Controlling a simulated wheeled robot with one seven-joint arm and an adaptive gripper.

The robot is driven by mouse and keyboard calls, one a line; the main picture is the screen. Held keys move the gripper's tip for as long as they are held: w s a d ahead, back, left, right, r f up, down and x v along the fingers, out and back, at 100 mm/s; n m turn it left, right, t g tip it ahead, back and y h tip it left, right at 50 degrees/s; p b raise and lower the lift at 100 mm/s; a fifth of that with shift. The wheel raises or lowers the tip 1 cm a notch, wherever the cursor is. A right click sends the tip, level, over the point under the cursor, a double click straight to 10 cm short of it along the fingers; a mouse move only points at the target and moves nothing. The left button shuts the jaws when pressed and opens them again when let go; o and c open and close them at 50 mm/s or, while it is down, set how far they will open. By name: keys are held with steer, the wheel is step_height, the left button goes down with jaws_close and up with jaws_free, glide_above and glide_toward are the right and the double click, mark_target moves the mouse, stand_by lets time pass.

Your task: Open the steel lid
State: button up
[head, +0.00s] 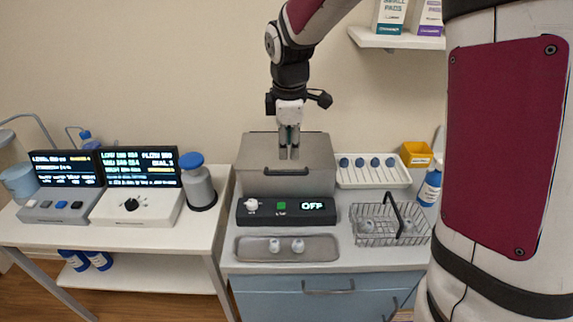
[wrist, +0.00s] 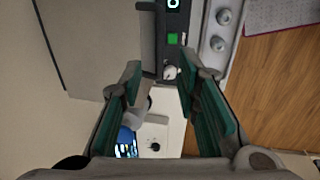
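The steel lid (head: 262,150) lies flat and looks shut on a grey metal box against the wall. A dark bar handle (head: 286,172) runs across its front. In the wrist view the lid (wrist: 90,40) fills the upper left, and the handle (wrist: 147,40) shows at its edge. My gripper (head: 289,155) points down over the lid, just behind the handle in the picture; the exact height gap is hard to judge. In the wrist view my gripper's teal-padded fingers (wrist: 159,76) stand apart with nothing between them.
A black control panel (head: 318,218) with a knob, green button and "OFF" display stands before the box. In front lies a metal tray (head: 325,248) with two small knobs. A white rack (head: 372,181) and a wire basket (head: 362,240) stand at right. A wall shelf (head: 395,42) is above.

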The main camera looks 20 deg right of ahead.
mark_target(289, 174)
steer(key=f, duration=0.3)
steer(key=w+f, duration=0.1)
steer(key=f, duration=0.4)
steer(key=shift+w+d+f+p, duration=0.25)
steer(key=shift+f+p, duration=0.05)
steer(key=shift+f, duration=0.05)
steer(key=shift+c, duration=0.4)
jaws_close()
